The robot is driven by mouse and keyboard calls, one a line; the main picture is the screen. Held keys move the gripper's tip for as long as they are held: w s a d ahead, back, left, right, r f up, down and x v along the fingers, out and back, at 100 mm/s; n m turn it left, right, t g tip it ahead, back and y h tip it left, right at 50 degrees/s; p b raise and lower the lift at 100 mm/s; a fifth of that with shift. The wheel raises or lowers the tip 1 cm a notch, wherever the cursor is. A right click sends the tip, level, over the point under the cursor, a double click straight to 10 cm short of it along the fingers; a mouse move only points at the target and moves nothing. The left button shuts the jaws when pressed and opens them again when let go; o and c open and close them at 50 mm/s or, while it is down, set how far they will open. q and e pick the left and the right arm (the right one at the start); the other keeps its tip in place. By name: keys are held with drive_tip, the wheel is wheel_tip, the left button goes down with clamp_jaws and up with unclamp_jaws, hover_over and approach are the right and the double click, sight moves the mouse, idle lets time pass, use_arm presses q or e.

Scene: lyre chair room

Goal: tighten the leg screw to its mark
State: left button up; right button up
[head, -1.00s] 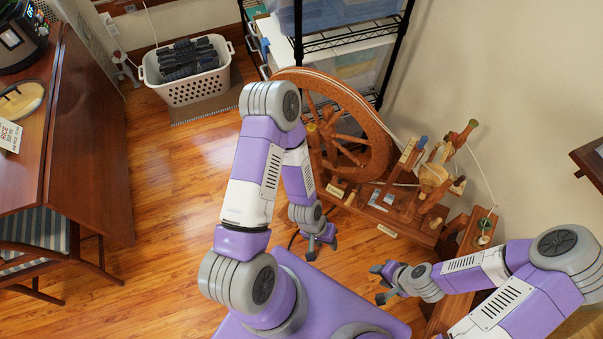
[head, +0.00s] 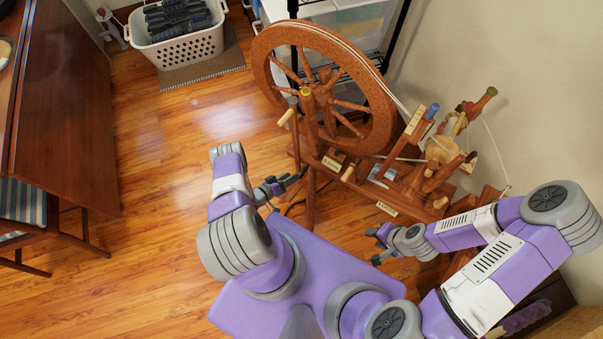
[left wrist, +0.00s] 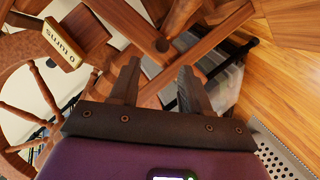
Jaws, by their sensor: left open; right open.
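The wooden spinning wheel (head: 322,75) stands upright on its legs in the head view. A small pale plate (head: 331,163) is on its bench, its writing too small to read there. In the left wrist view a plate reading "0 turns" (left wrist: 62,47) appears upside down, and a round wooden part with a dark end (left wrist: 162,45) lies just beyond the fingertips. I cannot tell whether it is the leg screw; its mark is not distinguishable. My left gripper (head: 288,190) is open and empty beside the wheel's front leg (head: 310,200). My right gripper (head: 372,246) is open and empty, below the bench's front edge.
A second pale plate (head: 387,208) is on the bench's front edge. A white laundry basket (head: 190,47) stands on a mat at the back left. A dark wooden table (head: 65,120) and striped chair (head: 22,203) are at left. The floor between is clear.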

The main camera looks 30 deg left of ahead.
sight(301, 172)
use_arm(q)
drive_tip(key=shift+h, duration=0.4)
drive_tip(key=x, duration=0.2)
drive_tip(key=b+x, duration=0.1)
drive_tip(key=x, duration=0.1)
drive_tip(key=b+x, duration=0.1)
drive_tip(key=x, duration=0.2)
drive_tip(key=shift+s+d+f, duration=0.2)
drive_tip(key=shift+f, duration=0.1)
clamp_jaws()
